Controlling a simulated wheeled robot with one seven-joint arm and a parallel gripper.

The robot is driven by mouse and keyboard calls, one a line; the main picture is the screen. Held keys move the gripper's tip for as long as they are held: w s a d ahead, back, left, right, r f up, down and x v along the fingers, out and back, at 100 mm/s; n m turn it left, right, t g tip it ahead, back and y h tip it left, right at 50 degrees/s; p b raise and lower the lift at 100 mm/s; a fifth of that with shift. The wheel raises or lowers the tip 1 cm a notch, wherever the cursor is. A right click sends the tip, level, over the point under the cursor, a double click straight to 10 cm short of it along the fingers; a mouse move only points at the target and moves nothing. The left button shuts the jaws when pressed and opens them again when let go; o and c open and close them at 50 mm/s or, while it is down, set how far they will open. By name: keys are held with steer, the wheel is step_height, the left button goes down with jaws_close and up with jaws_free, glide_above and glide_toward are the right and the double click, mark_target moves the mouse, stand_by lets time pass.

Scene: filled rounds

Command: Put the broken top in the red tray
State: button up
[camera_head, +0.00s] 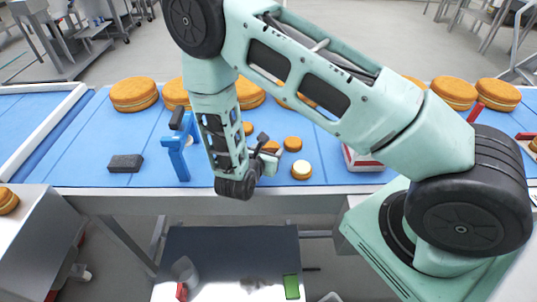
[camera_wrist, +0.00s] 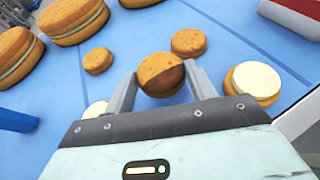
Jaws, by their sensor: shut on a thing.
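My gripper (camera_wrist: 162,82) is shut on a small orange-brown round piece (camera_wrist: 160,70), which looks like the broken top. Its upper part is lighter and its lower part is dark, so I cannot tell where it is broken. In the head view my gripper (camera_head: 264,156) is over the front part of the blue belt, and the held piece is mostly hidden there. Red edges (camera_head: 526,136) also show at the far right; I cannot tell which is the red tray.
Small rounds (camera_wrist: 188,42) lie near my gripper, one with a cream top (camera_wrist: 256,82). Large filled rounds (camera_head: 134,94) line the back of the belt. A blue stand (camera_head: 177,152) and a dark block (camera_head: 126,163) are to the left. The front left belt is mostly clear.

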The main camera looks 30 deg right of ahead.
steer(key=shift+f, duration=1.3)
steer(key=shift+f, duration=0.15)
steer(key=o, duration=0.7)
